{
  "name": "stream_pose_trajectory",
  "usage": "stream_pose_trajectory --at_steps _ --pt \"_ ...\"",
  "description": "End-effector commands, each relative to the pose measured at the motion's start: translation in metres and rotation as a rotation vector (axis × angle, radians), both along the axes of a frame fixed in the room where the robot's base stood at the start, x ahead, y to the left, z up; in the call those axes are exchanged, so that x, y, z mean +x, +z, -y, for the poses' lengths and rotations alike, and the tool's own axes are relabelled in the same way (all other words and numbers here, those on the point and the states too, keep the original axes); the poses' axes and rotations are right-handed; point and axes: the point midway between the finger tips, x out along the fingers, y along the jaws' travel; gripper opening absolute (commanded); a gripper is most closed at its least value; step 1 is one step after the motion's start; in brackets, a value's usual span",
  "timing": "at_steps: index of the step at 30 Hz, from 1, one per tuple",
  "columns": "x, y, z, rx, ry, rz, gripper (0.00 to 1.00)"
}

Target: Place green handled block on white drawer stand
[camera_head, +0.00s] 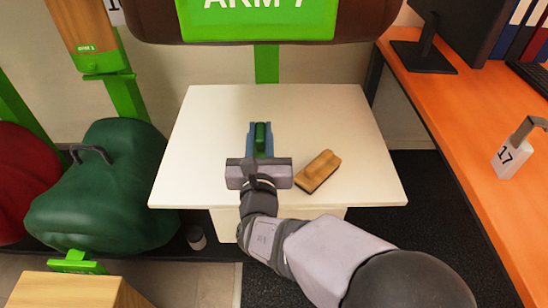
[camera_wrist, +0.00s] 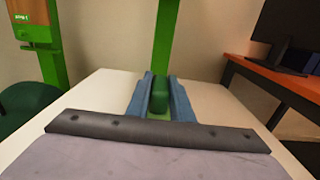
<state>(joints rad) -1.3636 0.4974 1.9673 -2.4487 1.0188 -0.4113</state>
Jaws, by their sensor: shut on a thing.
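The white drawer stand (camera_head: 330,110) is in the middle of the head view, with a wide pale top. My gripper (camera_head: 260,128) is over the middle of this top, its blue fingers pointing toward the back edge. It is shut on the green handled block (camera_head: 260,138), a small dark green piece between the fingers. The block also shows in the wrist view (camera_wrist: 160,97), flanked by both blue fingers. The fingers hide its sides, and I cannot make out its handle. I cannot tell whether the block touches the top.
A wooden brush-like block (camera_head: 318,171) lies on the stand's top, right of my gripper. A green post (camera_head: 267,65) stands behind. A large dark green padded thing (camera_head: 105,185) is at left; an orange desk (camera_head: 440,105) is at right. The top's left and right back areas are clear.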

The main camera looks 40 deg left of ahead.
Motion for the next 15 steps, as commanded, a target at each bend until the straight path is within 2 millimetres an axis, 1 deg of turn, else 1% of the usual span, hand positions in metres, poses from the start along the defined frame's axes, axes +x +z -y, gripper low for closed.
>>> stream_pose_trajectory --at_steps 9,12,15 --pt "0.001 -0.047 0.000 -0.004 -0.002 0.000 0.00" --pt "0.001 -0.057 0.000 -0.002 -0.002 -0.001 0.00" --pt "0.001 -0.060 0.000 0.000 -0.003 0.000 0.00"
